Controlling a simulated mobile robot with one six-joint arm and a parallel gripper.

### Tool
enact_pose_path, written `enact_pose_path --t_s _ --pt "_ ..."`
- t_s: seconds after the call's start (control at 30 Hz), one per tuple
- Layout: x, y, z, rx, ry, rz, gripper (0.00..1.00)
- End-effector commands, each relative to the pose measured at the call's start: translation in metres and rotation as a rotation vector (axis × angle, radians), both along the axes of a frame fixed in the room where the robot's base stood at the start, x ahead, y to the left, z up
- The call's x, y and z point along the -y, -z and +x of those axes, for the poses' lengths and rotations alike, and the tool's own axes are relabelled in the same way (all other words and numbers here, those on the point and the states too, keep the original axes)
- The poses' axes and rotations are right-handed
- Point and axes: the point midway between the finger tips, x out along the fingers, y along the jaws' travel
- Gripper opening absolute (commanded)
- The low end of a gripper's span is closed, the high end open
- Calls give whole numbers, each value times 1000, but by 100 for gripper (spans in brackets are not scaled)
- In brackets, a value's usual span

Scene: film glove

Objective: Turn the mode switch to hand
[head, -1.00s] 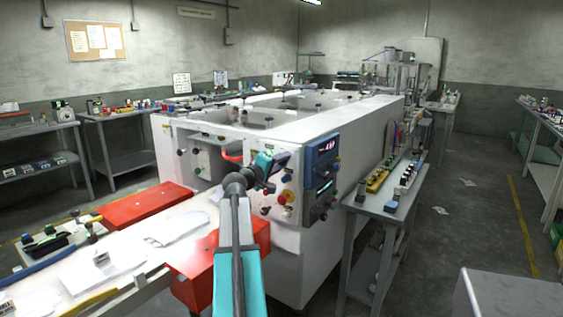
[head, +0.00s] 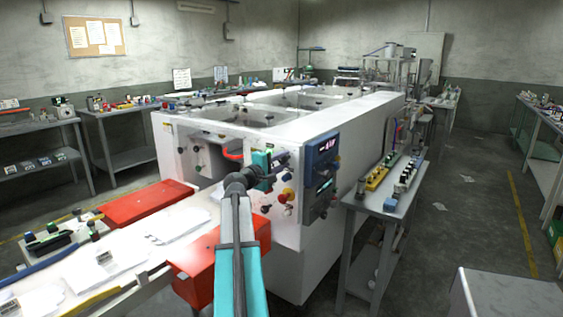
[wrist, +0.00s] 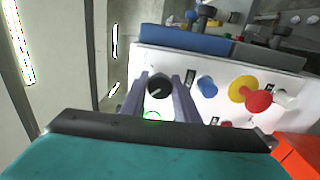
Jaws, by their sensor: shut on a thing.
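The mode switch looks to be the round black knob (wrist: 159,86) with a small pale mark, on the white panel (wrist: 228,118) in the wrist view. My gripper (wrist: 160,84) has one finger on each side of this knob and is shut on it. In the head view my gripper (head: 272,178) is at the machine's front panel (head: 262,203), and it hides the knob there. The knob's position labels cannot be read.
Right of the knob are a blue button (wrist: 207,86) and a red emergency stop (wrist: 259,101) on a yellow base. A green-ringed lamp (wrist: 152,116) is just below the knob. A blue display box (head: 322,152) is on the machine's corner. A red box (head: 203,262) stands below my arm.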

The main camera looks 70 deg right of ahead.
Motion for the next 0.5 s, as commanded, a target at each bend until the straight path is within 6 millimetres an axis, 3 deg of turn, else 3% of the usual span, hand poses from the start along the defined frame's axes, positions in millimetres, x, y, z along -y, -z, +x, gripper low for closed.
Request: enact_pose_path --t_s 0.07,0.1,0.2,0.5 --pt "1 -4 2 -3 -5 -6 6" --pt "1 -4 2 -3 -5 -6 30" --pt "1 -3 1 -2 -5 -5 46" --pt "0 -1 0 0 -2 -2 46"
